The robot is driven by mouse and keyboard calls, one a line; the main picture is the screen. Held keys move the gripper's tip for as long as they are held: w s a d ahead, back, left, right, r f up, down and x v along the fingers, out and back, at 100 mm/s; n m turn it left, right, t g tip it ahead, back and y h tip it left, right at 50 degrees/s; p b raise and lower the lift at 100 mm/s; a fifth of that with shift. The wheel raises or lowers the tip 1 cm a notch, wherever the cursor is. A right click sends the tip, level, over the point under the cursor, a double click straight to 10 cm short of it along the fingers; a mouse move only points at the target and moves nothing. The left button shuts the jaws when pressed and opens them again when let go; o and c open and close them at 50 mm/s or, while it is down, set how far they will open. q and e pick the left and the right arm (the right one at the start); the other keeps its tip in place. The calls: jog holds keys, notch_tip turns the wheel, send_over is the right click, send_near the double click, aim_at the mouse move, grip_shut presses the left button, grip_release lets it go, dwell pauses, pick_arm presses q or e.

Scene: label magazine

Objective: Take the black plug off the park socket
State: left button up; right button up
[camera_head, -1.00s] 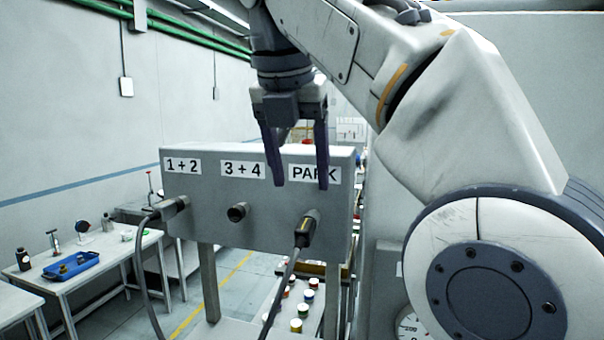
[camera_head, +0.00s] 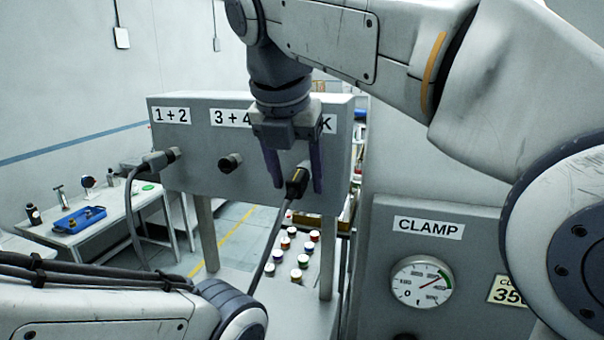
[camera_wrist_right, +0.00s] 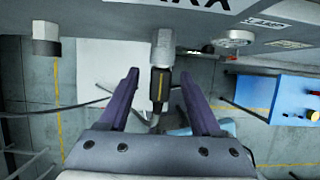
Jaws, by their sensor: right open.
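The black plug (camera_head: 297,181) with a yellow mark sits on the park socket at the right of the grey box (camera_head: 205,181). Its cable hangs down from it. My right gripper (camera_head: 297,188) is open, with one finger on each side of the plug in the head view. In the right wrist view the plug (camera_wrist_right: 160,88) is between the two open fingers (camera_wrist_right: 161,100), with a gap on both sides, and joins a metal socket (camera_wrist_right: 163,47). The PARK label is mostly hidden behind my right gripper. My left gripper is not in view; part of my left arm shows at lower left.
The 3+4 socket (camera_head: 230,162) is empty. A CLAMP panel with a gauge (camera_head: 421,282) stands at right. Several small capped jars (camera_head: 297,275) stand below the box. A blue tray (camera_head: 79,220) lies on a table at left.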

aim_at(288, 197)
grip_shut()
jog(key=shift+s+a, duration=0.25)
jog(key=shift+s, duration=0.5)
jog(key=shift+s+a, duration=0.2)
jog(key=shift+s, duration=0.55)
jog(key=shift+s+a, duration=0.25)
jog(key=shift+s, duration=0.5)
